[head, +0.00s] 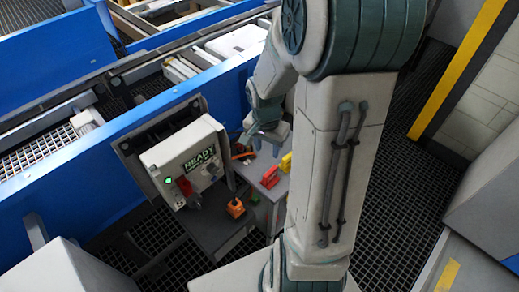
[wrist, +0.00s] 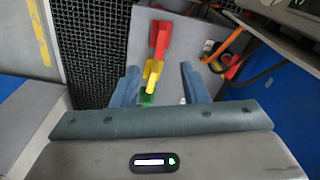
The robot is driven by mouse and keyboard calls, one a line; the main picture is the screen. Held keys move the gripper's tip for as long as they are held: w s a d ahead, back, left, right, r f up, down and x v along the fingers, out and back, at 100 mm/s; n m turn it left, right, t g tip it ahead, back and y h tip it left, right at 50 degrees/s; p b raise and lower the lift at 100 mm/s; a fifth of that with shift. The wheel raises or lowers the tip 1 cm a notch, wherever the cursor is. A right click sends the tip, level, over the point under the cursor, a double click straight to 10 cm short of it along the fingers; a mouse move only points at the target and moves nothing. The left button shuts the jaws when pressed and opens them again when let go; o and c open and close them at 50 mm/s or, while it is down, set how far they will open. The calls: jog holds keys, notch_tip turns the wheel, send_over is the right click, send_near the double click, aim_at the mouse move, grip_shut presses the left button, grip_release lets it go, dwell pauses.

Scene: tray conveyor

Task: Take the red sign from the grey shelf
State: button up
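The red sign (head: 270,177) stands on a small grey shelf (head: 262,190) beside the control box, nearest the front of a short row. In the wrist view the red sign (wrist: 160,38) is at the top centre, beyond a yellow piece (wrist: 152,72) and a green piece (wrist: 147,98). My gripper (head: 266,146) is over the back of the shelf, short of the red sign. In the wrist view its blue fingers (wrist: 159,82) are spread wide, with the yellow and green pieces showing between them. It holds nothing that I can see.
The grey control box (head: 185,165) with a "READY" display and red handle stands left of the shelf. An orange item (head: 235,208) sits on a lower dark ledge. An orange cable (wrist: 225,42) runs close to my gripper. The blue conveyor wall (head: 70,175) is behind.

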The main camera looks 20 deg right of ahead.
aim_at(270, 171)
jog(key=f+m, duration=0.1)
jog(key=f, duration=0.2)
jog(key=d+f+m, duration=0.1)
jog(key=f, duration=0.3)
jog(key=w+d+f+p, duration=0.1)
jog(key=f, duration=0.3)
jog(key=shift+w+d+f+m+y, duration=0.1)
jog(key=shift+d+f+m+y, duration=0.1)
jog(key=shift+m+y, duration=0.2)
jog(key=shift+w+f+p, duration=0.2)
jog(key=shift+f+p, duration=0.2)
jog(key=shift+f, duration=2.45)
grip_shut()
